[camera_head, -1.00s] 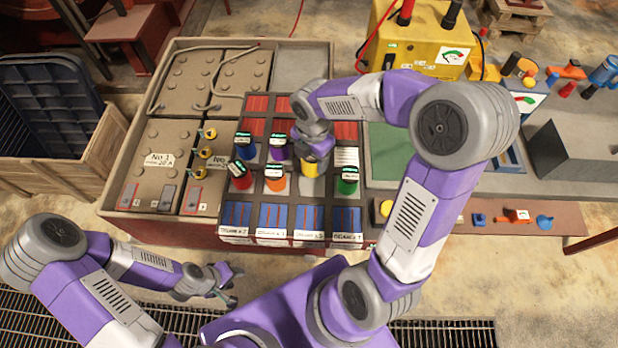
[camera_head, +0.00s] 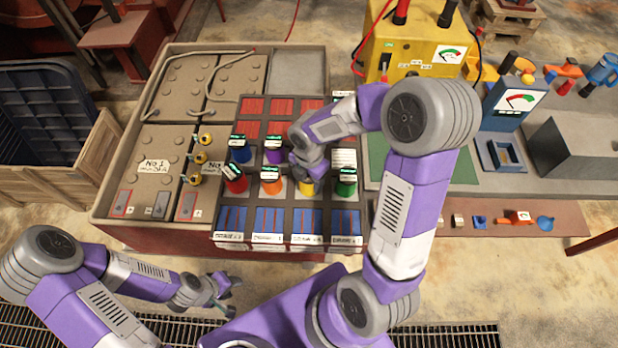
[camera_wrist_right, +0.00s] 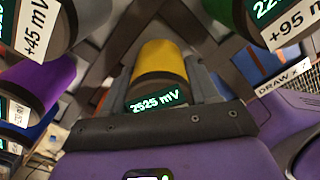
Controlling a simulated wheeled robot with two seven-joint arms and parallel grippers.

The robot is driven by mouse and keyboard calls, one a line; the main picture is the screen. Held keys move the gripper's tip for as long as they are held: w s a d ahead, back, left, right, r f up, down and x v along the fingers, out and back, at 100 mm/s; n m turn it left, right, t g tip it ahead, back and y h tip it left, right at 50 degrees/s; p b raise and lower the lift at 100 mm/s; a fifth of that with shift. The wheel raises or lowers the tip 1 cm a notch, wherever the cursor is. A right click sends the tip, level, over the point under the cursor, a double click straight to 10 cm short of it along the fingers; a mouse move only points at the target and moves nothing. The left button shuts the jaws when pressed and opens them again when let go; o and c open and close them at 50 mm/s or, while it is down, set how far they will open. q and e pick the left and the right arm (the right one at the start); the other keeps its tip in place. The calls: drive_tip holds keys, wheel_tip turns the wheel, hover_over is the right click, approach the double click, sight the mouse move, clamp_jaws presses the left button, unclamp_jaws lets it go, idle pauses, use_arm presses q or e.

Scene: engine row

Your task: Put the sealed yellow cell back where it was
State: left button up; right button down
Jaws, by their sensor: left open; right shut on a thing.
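The yellow cell (camera_head: 306,188) is in the front row of cells in the rack (camera_head: 290,221), between the orange cell (camera_head: 271,186) and the green cell (camera_head: 345,188). My right gripper (camera_head: 308,180) is shut on it from above. In the right wrist view the yellow cell (camera_wrist_right: 162,65) lies between the fingers, and its dark end shows a "2525 mV" label. Its far end is hidden, so I cannot tell whether it is fully seated. My left gripper (camera_head: 226,296) is open and empty, low in front of the rack.
The red cell (camera_head: 236,184), blue cell (camera_head: 239,153) and purple cell (camera_head: 274,154) stand close by in the rack. A yellow meter box (camera_head: 425,40) with cables stands behind right. A green mat (camera_head: 465,168) lies to the right.

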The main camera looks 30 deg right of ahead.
drive_tip(key=shift+f, duration=0.15)
drive_tip(key=shift+c, duration=1.4)
unclamp_jaws()
drive_tip(key=shift+r, duration=0.45)
wheel_tip(320, 180, up, 12)
drive_tip(key=p, duration=0.3)
drive_tip(key=shift+f, duration=0.25)
